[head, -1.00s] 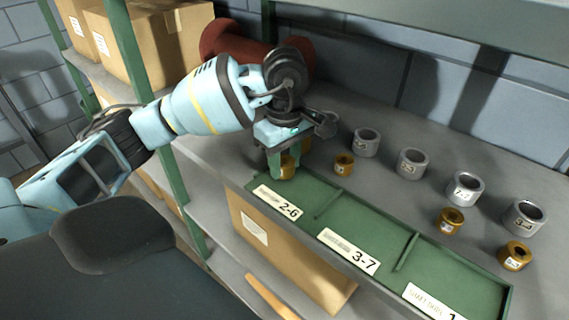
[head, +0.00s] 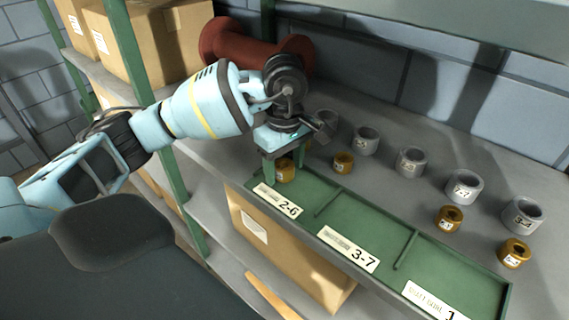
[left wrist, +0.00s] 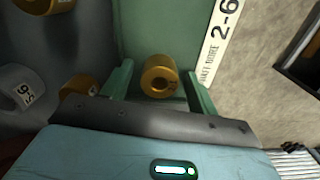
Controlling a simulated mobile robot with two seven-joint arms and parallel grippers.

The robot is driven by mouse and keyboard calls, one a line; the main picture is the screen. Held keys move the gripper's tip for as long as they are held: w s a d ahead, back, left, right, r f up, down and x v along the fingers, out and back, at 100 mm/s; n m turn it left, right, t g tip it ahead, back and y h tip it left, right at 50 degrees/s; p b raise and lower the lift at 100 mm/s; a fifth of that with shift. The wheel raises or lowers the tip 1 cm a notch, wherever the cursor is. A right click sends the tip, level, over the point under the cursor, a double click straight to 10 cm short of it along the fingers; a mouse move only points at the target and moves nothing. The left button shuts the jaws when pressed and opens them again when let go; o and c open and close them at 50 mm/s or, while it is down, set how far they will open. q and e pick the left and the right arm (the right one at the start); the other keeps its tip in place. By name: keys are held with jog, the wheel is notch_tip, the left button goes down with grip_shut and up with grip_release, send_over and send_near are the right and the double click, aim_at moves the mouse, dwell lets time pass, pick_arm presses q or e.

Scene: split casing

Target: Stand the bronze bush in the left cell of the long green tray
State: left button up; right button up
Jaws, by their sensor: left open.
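The bronze bush (head: 286,174) stands in the left cell of the long green tray (head: 330,204), the cell by the 2-6 label. In the left wrist view the bush (left wrist: 159,76) shows its round end and bore, and it appears upright on the green floor. My left gripper (head: 284,166) is over that cell with its fingers on either side of the bush. In the left wrist view the gripper (left wrist: 160,92) is open, with gaps between the fingers and the bush. My right gripper is not in view.
Grey sleeves (head: 411,162) stand in a row behind the tray. Other bronze bushes (head: 448,219) stand between them and the tray. A red spool (head: 255,45) lies behind my left arm. The middle cell and right cell look empty.

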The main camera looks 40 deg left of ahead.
pick_arm(q)
jog(key=shift+r, duration=0.4)
notch_tip(320, 180, up, 7)
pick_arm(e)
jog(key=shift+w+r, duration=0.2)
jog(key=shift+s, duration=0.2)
